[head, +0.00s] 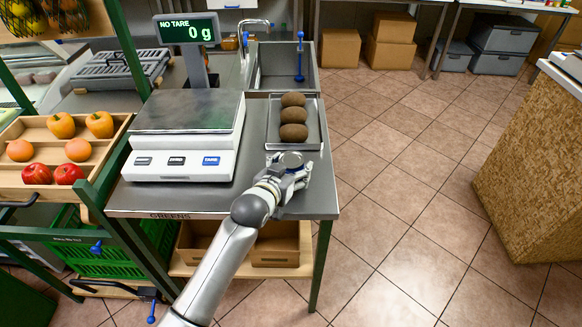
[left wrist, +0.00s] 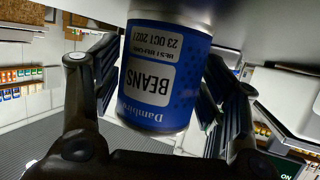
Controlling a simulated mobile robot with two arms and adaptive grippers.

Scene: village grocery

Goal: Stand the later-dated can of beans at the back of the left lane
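A blue can of beans (left wrist: 160,80) shows upside down in the left wrist view, as does the whole picture. Its label reads BEANS, with a best-before date of 23 OCT and a year whose last digit I cannot read surely. My left gripper (head: 288,172) is around the can, one dark finger on each side, and appears shut on it. In the head view only the can's round top (head: 290,160) shows between the fingers, by the front of the steel table. I cannot tell whether its base touches the table. No second can, no lane and no right gripper are recognisable.
A white scale (head: 185,155) reading 0 g stands on the steel table (head: 200,202), left of my gripper. A tray (head: 275,140) with three brown round items lies just behind it. Fruit crates (head: 12,188) are at the left. The tiled floor (head: 400,190) at right is clear.

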